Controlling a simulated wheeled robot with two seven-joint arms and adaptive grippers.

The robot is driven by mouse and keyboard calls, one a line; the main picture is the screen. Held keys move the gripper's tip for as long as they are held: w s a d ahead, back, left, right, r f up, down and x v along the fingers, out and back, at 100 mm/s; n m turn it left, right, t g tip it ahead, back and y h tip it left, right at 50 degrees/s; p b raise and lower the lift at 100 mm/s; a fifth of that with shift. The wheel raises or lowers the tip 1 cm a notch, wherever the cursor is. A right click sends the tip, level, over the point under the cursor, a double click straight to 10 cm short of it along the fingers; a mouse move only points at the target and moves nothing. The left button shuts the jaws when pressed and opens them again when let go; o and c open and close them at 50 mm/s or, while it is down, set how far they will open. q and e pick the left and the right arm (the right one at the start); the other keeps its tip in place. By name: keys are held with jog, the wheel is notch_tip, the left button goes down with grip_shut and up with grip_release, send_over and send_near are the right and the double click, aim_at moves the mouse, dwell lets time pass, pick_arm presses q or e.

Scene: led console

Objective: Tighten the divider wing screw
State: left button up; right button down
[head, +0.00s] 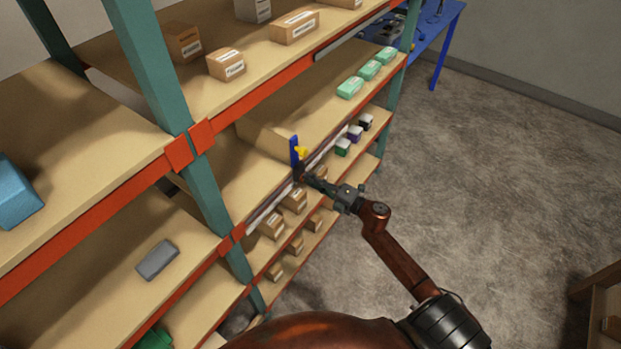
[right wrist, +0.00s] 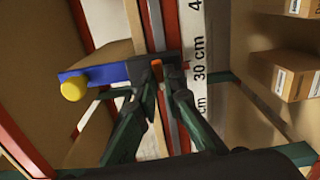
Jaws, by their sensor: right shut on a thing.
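The divider (head: 294,150) is a blue upright piece at the front edge of a shelf in the head view, with a yellow knob (head: 301,152) on it. In the right wrist view the divider (right wrist: 100,73) runs left from a dark clamp, with the yellow knob (right wrist: 74,89) at its far end. My right gripper (head: 305,177) is at the divider's foot. In the right wrist view its fingertips (right wrist: 160,77) close on a small orange piece, which looks like the wing screw (right wrist: 156,70). The fingers hide most of it. My left gripper is not in view.
A white scale strip (right wrist: 196,75) marked in cm runs along the shelf edge beside the fingers. Green boxes (head: 369,70) stand on the shelf above, and small cartons (head: 271,226) stand on the shelf below. Teal posts (head: 211,193) frame the rack.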

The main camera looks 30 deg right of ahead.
jog(key=shift+d+r+m+p, duration=0.1)
jog(key=shift+d+m+p, duration=0.25)
jog(key=shift+m, duration=0.25)
jog(key=c, duration=2.1)
grip_release()
jog(key=shift+s, duration=0.1)
jog(key=shift+o, duration=0.4)
jog(key=shift+a, duration=0.2)
jog(key=v, duration=1.1)
jog(key=shift+s+d, duration=0.15)
jog(key=shift+s, duration=0.25)
